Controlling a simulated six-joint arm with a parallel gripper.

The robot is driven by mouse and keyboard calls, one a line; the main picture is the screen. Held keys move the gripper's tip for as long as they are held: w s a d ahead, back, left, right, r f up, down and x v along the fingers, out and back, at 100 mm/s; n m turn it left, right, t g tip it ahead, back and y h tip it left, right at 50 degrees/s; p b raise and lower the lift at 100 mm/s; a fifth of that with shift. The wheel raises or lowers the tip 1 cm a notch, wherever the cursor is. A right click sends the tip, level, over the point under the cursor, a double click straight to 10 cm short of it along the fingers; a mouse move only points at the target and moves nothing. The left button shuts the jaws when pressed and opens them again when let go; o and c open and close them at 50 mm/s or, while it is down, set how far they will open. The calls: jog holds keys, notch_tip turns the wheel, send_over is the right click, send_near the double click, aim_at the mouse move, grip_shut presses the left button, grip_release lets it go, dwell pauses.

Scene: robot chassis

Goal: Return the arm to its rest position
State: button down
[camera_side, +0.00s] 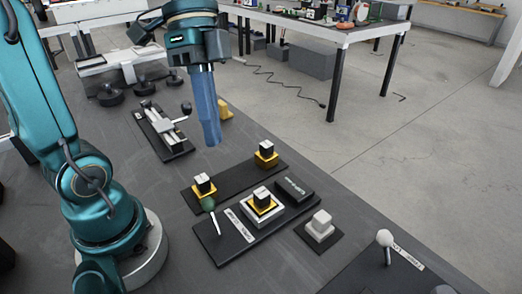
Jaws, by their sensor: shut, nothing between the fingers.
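My gripper (211,138) points down from my teal arm, with long blue fingers. It is shut and holds nothing. It hangs in the air behind the black plates on the dark table, apart from the blocks. No separate rest mark shows in this view.
On the dark table (165,205) stand yellow-and-black blocks (204,185) (265,151) on a black plate. A similar block (263,200) sits on a white base in front. A white block (320,222), a joystick (385,242) and a slider device (165,127) stand nearby.

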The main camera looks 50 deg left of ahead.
jog(key=shift+s+a+f+n+t+y, duration=0.25)
jog(key=shift+f+n+t+y, duration=0.5)
jog(key=shift+n+t, duration=0.7)
jog(key=shift+s+a+f+n+t+y, duration=0.15)
jog(key=shift+s+f+n+t+y, duration=0.4)
jog(key=shift+n, duration=1.45)
jog(key=shift+s+a+f+n+t+y, duration=0.1)
jog(key=shift+a+f+n+t+y, duration=0.1)
jog(key=shift+f+n+t+y, duration=1.05)
jog(key=shift+r+n+h, duration=0.3)
jog(key=shift+n+h, duration=0.15)
jog(key=shift+n, duration=0.05)
